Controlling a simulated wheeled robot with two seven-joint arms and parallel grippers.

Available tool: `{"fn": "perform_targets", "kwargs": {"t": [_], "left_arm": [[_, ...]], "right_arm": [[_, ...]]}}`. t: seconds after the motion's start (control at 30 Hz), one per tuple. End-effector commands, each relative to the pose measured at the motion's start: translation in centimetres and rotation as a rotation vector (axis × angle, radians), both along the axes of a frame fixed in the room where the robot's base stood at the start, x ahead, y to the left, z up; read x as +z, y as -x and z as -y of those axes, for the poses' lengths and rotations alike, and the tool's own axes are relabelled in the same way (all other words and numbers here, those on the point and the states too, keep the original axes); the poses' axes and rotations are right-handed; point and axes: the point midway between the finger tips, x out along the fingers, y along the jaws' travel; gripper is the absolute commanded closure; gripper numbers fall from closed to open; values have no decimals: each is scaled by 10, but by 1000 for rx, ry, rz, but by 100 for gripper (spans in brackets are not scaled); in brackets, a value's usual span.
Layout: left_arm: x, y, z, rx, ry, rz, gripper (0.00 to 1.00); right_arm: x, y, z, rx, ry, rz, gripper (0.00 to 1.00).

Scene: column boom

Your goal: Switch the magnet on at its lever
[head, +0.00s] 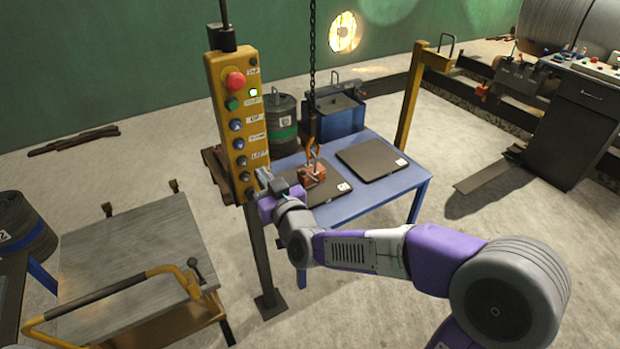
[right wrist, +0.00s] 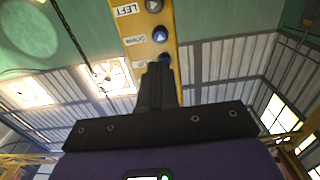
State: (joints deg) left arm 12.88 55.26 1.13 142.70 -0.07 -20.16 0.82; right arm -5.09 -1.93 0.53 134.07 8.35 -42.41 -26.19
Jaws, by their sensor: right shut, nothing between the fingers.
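The magnet (head: 312,174) is a small orange-red block on a dark plate on the blue table. An orange hook (head: 312,148) on a hanging chain is at its top. Its lever is too small to make out. My right gripper (head: 264,180) is beside the lower end of the yellow button pendant (head: 233,130), to the left of the magnet in the picture. In the right wrist view my shut, empty fingers (right wrist: 158,78) point at the pendant and partly cover a blue button; contact cannot be told. My left gripper is out of view.
A second dark plate (head: 371,159) lies on the blue table (head: 343,203). A yellow post (head: 408,105) stands behind its right side. A drum (head: 282,124) and a blue bin (head: 342,117) stand behind. A cart with a yellow handle (head: 105,288) is at lower left. A green lamp glows on the pendant.

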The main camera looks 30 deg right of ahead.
Motion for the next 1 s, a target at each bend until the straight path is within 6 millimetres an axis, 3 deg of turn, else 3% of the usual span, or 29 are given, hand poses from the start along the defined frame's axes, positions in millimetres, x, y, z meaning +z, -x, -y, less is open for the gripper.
{"fn": "perform_targets", "kwargs": {"t": [0.23, 0.6, 0.73, 0.87, 1.0], "left_arm": [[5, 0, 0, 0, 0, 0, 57], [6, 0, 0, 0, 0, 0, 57], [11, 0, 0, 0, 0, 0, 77], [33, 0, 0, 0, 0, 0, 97], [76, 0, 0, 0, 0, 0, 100]], "right_arm": [[1, 35, 0, 0, 0, 1, 100], [0, 41, 0, 0, 0, 0, 100], [-4, 39, -2, 5, -3, -22, 100], [-27, 29, -10, 31, -24, -142, 100], [-81, 25, -26, 74, -80, -389, 100]]}}
